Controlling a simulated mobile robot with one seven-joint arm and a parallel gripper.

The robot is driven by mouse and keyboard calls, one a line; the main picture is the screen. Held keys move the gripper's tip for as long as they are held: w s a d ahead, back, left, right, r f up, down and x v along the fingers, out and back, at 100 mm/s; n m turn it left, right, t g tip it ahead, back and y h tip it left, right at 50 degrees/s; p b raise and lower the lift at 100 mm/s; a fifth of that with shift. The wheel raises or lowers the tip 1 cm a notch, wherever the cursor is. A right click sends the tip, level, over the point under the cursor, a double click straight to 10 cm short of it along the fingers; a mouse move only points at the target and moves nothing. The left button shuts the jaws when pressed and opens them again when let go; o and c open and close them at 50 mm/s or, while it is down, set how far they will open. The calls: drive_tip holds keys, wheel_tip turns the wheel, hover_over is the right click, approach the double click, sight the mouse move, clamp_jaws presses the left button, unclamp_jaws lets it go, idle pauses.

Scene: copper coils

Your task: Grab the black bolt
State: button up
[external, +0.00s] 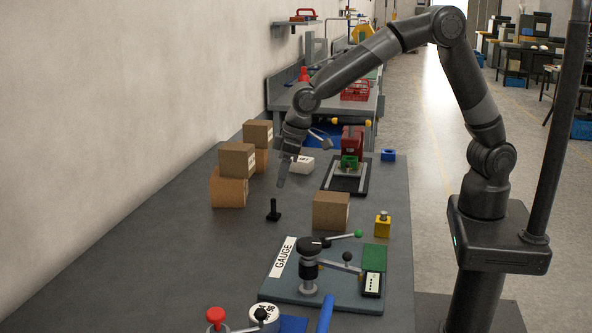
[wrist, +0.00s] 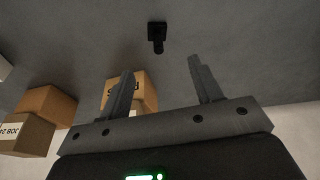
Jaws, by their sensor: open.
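The black bolt (external: 273,210) stands upright on the grey table in the external view, left of a cardboard box. It also shows in the wrist view (wrist: 157,36), near the top middle, beyond the fingertips. My gripper (external: 283,182) is above the table, a little behind and above the bolt in the external view. In the wrist view its two fingers (wrist: 160,66) are spread apart with nothing between them. The gripper is not touching the bolt.
Cardboard boxes (external: 229,188) are stacked by the wall, and another box (external: 331,211) stands right of the bolt. A gauge fixture (external: 325,277) lies in front. A black tray (external: 345,176) with a red and green device is behind.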

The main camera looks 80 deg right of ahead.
sight(274, 199)
drive_tip(key=x, duration=0.6)
drive_tip(key=shift+a, duration=0.1)
drive_tip(key=x, duration=0.5)
drive_tip(key=shift+w+d+f, duration=0.1)
drive_tip(key=shift+w+d, duration=0.05)
drive_tip(key=shift+d, duration=0.15)
drive_tip(key=c, duration=1.2)
